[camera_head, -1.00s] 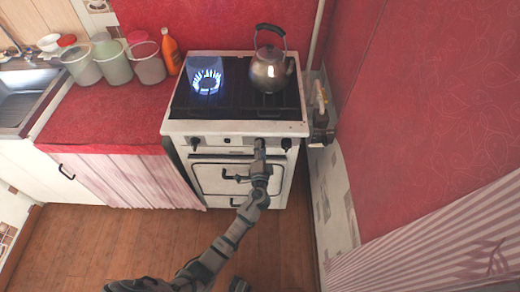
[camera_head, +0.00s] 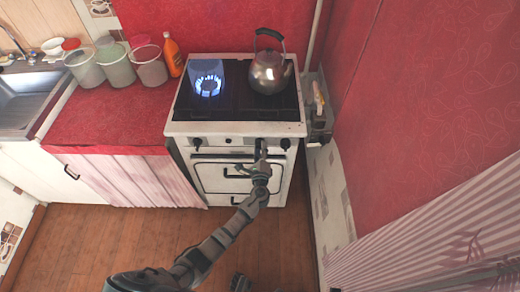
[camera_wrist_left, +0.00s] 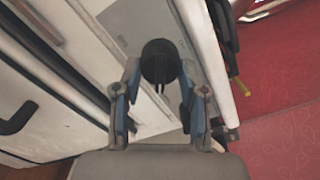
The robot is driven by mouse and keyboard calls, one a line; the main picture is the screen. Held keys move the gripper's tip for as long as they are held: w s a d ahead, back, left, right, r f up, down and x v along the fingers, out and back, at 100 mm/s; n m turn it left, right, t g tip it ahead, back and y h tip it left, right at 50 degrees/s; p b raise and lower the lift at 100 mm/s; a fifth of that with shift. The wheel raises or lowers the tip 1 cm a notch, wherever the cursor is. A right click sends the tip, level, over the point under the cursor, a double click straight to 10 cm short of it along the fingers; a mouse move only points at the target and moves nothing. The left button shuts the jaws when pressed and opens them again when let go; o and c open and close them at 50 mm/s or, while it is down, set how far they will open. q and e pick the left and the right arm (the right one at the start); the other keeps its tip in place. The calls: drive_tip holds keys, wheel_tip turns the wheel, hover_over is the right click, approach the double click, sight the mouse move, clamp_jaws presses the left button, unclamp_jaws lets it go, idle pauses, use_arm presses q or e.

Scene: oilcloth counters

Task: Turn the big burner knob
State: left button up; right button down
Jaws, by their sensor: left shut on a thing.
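The white stove (camera_head: 232,129) stands against the red wall, with black knobs along its front panel. My left gripper (camera_head: 262,157) is at the front panel, right of centre. In the left wrist view it is shut on a round black knob (camera_wrist_left: 160,62), which sits between the two fingertips (camera_wrist_left: 158,90). Another knob (camera_head: 285,144) is just right of the gripper, and one more (camera_head: 197,144) is at the panel's left. A blue flame (camera_head: 209,88) burns on the left burner. My right gripper is out of view.
A metal kettle (camera_head: 269,75) stands on the right side of the black cooktop. The oven door (camera_head: 220,174) is below the panel. Left is a red counter (camera_head: 105,125) with several tubs and an orange bottle (camera_head: 172,55). A red wall stands close on the right.

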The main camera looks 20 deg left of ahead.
use_arm(q)
drive_tip(key=shift+d+f+m+p, duration=0.15)
drive_tip(key=shift+m+p, duration=0.1)
drive_tip(key=shift+m, duration=0.45)
drive_tip(key=shift+a+f+m+p, duration=0.1)
drive_tip(key=shift+m+p, duration=0.15)
drive_tip(key=shift+m, duration=0.45)
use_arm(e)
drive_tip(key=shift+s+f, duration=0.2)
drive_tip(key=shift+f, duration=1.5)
use_arm(q)
drive_tip(key=o, duration=1.1)
drive_tip(key=shift+c, duration=0.2)
drive_tip(key=shift+o, duration=0.3)
drive_tip(key=shift+w, duration=0.1)
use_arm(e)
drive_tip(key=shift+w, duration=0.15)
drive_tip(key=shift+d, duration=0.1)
use_arm(q)
drive_tip(key=v, duration=1.2)
